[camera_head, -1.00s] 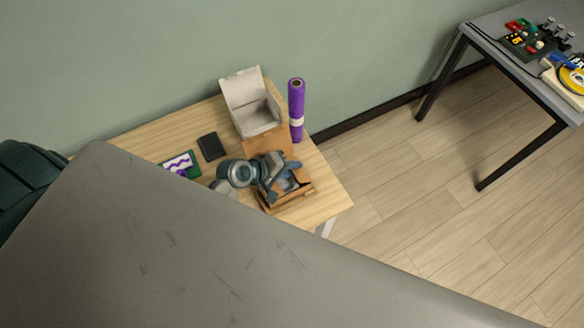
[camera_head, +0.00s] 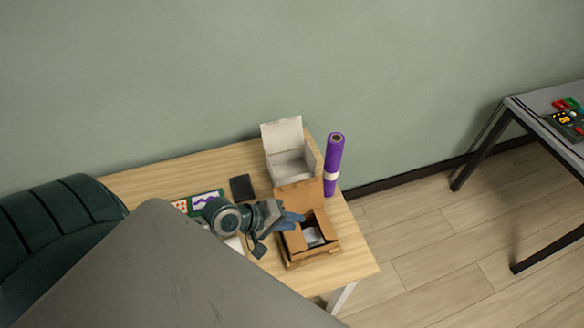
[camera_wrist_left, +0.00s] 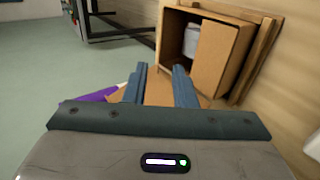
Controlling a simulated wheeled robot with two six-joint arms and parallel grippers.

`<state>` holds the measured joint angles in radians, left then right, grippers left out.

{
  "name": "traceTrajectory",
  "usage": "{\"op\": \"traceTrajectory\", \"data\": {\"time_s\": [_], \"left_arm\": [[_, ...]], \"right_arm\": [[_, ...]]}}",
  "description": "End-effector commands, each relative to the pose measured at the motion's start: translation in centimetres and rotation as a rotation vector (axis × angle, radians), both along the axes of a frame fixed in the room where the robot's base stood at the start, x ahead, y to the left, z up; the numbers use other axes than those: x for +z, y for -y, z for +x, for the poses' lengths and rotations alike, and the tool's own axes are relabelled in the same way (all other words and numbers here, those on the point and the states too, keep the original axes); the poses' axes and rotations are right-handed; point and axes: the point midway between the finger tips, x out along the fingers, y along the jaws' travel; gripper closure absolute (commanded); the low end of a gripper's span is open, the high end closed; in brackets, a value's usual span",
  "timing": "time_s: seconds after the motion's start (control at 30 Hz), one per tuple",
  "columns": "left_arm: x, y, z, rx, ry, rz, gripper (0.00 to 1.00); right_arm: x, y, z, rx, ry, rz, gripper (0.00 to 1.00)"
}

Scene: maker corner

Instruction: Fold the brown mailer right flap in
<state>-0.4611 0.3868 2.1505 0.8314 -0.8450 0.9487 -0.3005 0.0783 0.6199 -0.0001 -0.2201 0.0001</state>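The brown mailer (camera_head: 321,249) is an open cardboard box near the right end of the wooden table, its lid (camera_head: 297,195) standing up at the back. A pale item (camera_head: 312,236) lies inside. In the left wrist view the mailer (camera_wrist_left: 174,42) shows a brown flap (camera_wrist_left: 222,58) across one side of its opening, with a white item (camera_wrist_left: 192,40) beside it. My left gripper (camera_head: 294,220) is at the mailer's left side by the lid. Its blue fingers (camera_wrist_left: 160,84) are apart, with brown cardboard visible between them; contact cannot be told. My right gripper is not in view.
A white open box (camera_head: 290,166) and an upright purple roll (camera_head: 334,165) stand behind the mailer. A dark wallet-like item (camera_head: 241,188) and a patterned card (camera_head: 206,201) lie left. A grey table (camera_head: 545,101) stands far right, with open floor between.

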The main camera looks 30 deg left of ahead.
Motion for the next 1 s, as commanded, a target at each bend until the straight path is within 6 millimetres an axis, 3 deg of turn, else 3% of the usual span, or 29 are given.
{"op": "traceTrajectory", "data": {"time_s": [0.03,0.13,0.27,0.7,1.0], "left_arm": [[0.0,0.0,0.0,0.0,0.0,0.0,0.82],[0.3,0.1,0.1,-0.019,0.013,0.023,1.0],[1.5,0.5,0.6,-0.128,0.08,0.141,1.0],[6.8,2.3,2.8,-0.872,0.453,0.843,1.0],[7.6,2.7,3.3,-1.094,0.546,1.007,1.0]], "right_arm": [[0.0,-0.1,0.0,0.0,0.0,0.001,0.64],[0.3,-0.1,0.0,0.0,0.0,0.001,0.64],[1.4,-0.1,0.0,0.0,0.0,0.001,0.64],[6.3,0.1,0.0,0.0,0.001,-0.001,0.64],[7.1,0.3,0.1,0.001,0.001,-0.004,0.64]]}}
